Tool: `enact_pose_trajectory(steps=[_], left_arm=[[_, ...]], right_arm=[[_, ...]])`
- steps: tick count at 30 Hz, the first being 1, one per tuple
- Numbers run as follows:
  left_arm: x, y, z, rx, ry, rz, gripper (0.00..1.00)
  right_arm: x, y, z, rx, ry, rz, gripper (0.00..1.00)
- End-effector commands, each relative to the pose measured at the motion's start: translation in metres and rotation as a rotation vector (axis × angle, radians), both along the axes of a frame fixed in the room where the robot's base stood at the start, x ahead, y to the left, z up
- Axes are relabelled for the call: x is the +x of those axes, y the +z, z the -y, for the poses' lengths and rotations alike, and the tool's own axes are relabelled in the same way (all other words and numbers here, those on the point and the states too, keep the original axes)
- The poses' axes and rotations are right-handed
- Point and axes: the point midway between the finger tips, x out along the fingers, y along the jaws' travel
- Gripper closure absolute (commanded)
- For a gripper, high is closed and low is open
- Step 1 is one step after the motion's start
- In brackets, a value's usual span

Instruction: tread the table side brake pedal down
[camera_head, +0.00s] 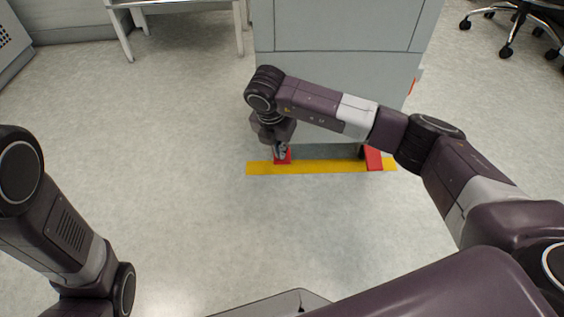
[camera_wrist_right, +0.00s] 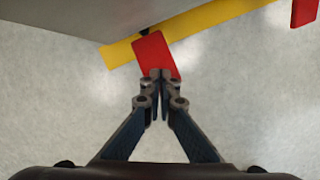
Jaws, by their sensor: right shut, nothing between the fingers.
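The table-side brake pedal (camera_head: 288,160) is a small red plate at the foot of the grey cabinet, on the side of the white table. In the right wrist view the red pedal (camera_wrist_right: 153,52) is largely clear, with its near end at the fingertips. My right gripper (camera_head: 281,152) points down over this pedal and hides part of it. In the wrist view my right gripper (camera_wrist_right: 162,76) is shut and empty, its tips overlapping the pedal's near end. I cannot tell whether they touch. My left arm shows at the left, but its gripper is out of view.
A second red pedal (camera_head: 373,158) is at the right of the cabinet (camera_head: 340,60) base. A yellow floor stripe (camera_head: 325,166) runs along the cabinet's foot. A white table (camera_head: 180,3) stands at the back left, and office chairs (camera_head: 510,25) at the back right. The floor in front is clear.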

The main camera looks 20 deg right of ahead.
Motion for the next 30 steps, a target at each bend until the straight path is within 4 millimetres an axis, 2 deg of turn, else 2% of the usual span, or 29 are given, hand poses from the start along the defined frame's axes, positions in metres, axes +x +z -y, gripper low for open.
enact_pose_trajectory(steps=[13,24,30], left_arm=[[0.000,-0.004,0.000,0.000,0.000,-0.001,0.46],[0.000,-0.023,0.000,0.000,0.001,-0.001,0.46],[0.001,-0.022,0.000,0.000,0.001,-0.003,0.46]], right_arm=[[0.001,-0.005,0.001,0.000,0.000,0.000,1.00],[0.000,-0.043,0.001,-0.001,0.000,-0.001,1.00],[0.001,-0.044,0.001,0.000,0.000,0.000,1.00]])
